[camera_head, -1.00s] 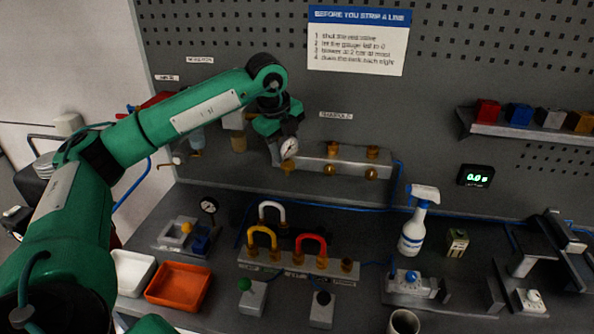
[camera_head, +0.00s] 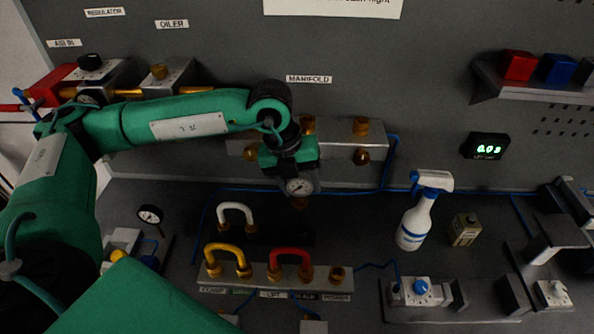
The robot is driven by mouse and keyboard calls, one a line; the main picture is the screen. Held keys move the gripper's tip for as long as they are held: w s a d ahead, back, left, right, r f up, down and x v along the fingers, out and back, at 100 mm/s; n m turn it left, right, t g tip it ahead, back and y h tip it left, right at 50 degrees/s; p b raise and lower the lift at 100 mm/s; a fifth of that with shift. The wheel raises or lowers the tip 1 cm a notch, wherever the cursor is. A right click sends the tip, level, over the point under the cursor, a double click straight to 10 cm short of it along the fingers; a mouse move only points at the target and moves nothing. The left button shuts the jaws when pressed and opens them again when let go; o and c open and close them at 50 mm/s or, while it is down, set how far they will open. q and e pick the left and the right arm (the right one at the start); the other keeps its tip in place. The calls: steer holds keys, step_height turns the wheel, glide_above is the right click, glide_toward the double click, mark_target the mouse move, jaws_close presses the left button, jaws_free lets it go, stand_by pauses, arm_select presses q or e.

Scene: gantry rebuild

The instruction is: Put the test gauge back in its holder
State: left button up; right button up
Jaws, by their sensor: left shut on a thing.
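My left gripper (camera_head: 292,166) is shut on a small round gauge (camera_head: 299,187) with a white dial and a dark rim. It holds the gauge in the air, dial towards me, just below the manifold (camera_head: 340,140) in the picture. A brass stem shows under the dial. A second dial gauge (camera_head: 150,214) stands at the left of the bench beside a small fixture. I cannot tell which fixture is the holder. My right gripper is not in view.
A fitting rail (camera_head: 318,275) holds a yellow hose (camera_head: 225,248), a red hose (camera_head: 290,253) and a brass port (camera_head: 338,275). A white hose (camera_head: 236,208) lies behind it. Bench between bottle and gripper is fairly clear.

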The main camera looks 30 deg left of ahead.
mark_target(299, 198)
arm_select(q)
steer(key=shift+s+f, duration=0.15)
steer(key=shift+f, duration=0.4)
steer(key=shift+f+b, duration=0.55)
steer(key=shift+f, duration=0.3)
steer(key=shift+f+b, duration=0.3)
steer(key=shift+f, duration=0.6)
